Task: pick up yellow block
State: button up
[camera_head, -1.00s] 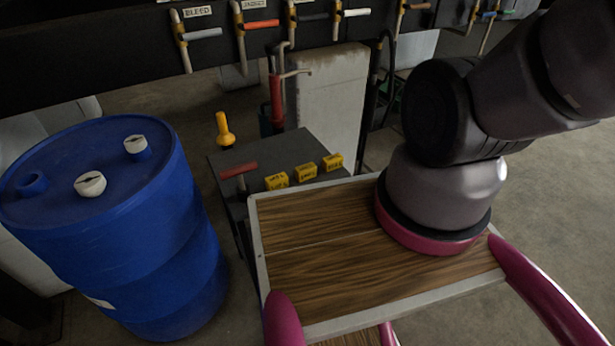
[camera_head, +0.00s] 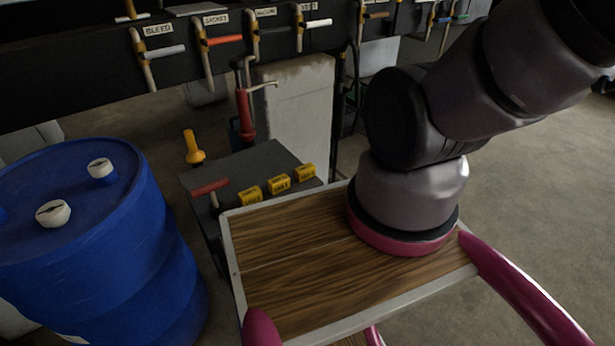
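Three small yellow blocks with dark lettering sit in a slanting row on a dark grey table (camera_head: 235,172). The left yellow block (camera_head: 250,195) is nearest me, the middle yellow block (camera_head: 279,184) is beside it, and the right yellow block (camera_head: 305,172) is farthest right. The lettering is too small to read. My gripper is out of view; only my upper arm links show at the right, well apart from the blocks. My wood-topped base lies in front of the table and hides part of its near side.
A red-handled tool (camera_head: 210,187) and a yellow-handled object (camera_head: 193,148) stand near the blocks. A blue drum (camera_head: 95,240) stands at the left. A dark pipe rack with labelled valves (camera_head: 205,42) crosses the back. A concrete pillar (camera_head: 300,105) stands behind the table. Open floor lies right.

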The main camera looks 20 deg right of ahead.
aim_at(251, 196)
jog(key=k+j, duration=0.1)
jog(key=j, duration=0.35)
jog(key=k+j+z, duration=0.1)
jog(key=j, duration=0.3)
jog(key=k+j, duration=0.2)
jog(key=j, duration=0.25)
jog(key=k+j, duration=0.1)
jog(key=j, duration=0.3)
jog(key=k+j+z, duration=0.1)
jog(key=j, duration=0.3)
